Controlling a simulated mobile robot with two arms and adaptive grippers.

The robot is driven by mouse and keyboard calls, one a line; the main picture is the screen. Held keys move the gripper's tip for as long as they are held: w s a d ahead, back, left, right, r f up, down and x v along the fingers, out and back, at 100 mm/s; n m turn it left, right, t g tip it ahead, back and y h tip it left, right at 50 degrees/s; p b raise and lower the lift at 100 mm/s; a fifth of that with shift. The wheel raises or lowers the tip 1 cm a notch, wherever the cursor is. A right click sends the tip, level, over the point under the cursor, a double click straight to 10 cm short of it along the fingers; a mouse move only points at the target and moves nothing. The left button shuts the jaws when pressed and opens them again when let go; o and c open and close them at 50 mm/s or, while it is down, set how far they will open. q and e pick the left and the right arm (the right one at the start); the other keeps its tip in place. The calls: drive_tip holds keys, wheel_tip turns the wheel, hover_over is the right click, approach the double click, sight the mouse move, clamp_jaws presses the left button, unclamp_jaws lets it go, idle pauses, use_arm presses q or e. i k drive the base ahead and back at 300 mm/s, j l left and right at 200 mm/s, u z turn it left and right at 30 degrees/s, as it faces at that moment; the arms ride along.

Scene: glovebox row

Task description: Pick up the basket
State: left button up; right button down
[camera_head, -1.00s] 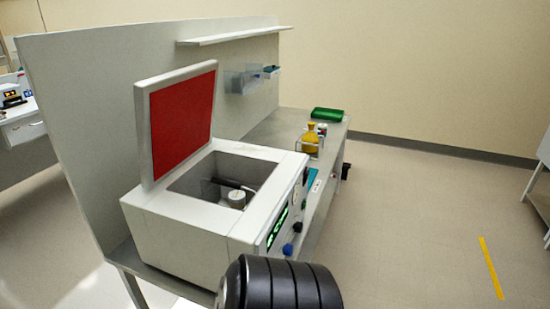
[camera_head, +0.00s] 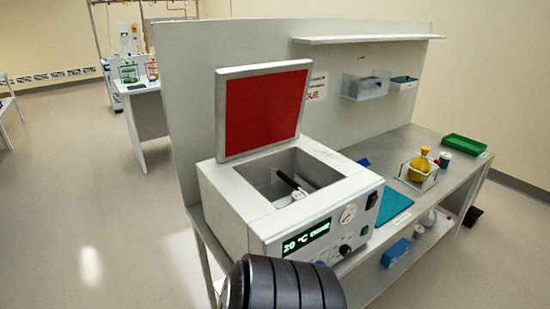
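A small open wire-sided basket (camera_head: 409,184) stands on the bench to the right of the white machine. A yellow flask (camera_head: 421,163) sits in it, upright. Neither gripper shows in the head view, so I cannot tell where they are relative to the basket. A black ribbed part of my own body shows at the bottom edge, in front of the machine.
The white machine (camera_head: 255,205) has its red-lined lid (camera_head: 262,112) raised. A green tray (camera_head: 464,145) and a blue-green mat (camera_head: 392,207) lie on the bench (camera_head: 445,188). A panel (camera_head: 190,100) stands behind. The floor (camera_head: 90,215) at left is clear.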

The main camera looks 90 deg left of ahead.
sight(278, 192)
drive_tip(key=i+j+u, duration=0.1)
drive_tip(key=u, duration=0.35)
drive_tip(key=i+u, duration=0.4)
drive_tip(key=i+l+u, duration=0.1)
drive_tip(key=u, duration=0.35)
drive_tip(key=i+l+u, duration=0.1)
drive_tip(key=u, duration=0.3)
drive_tip(key=i+l+u, duration=0.25)
drive_tip(key=u, duration=0.2)
drive_tip(key=i+l+u, duration=0.2)
drive_tip(key=u, duration=0.2)
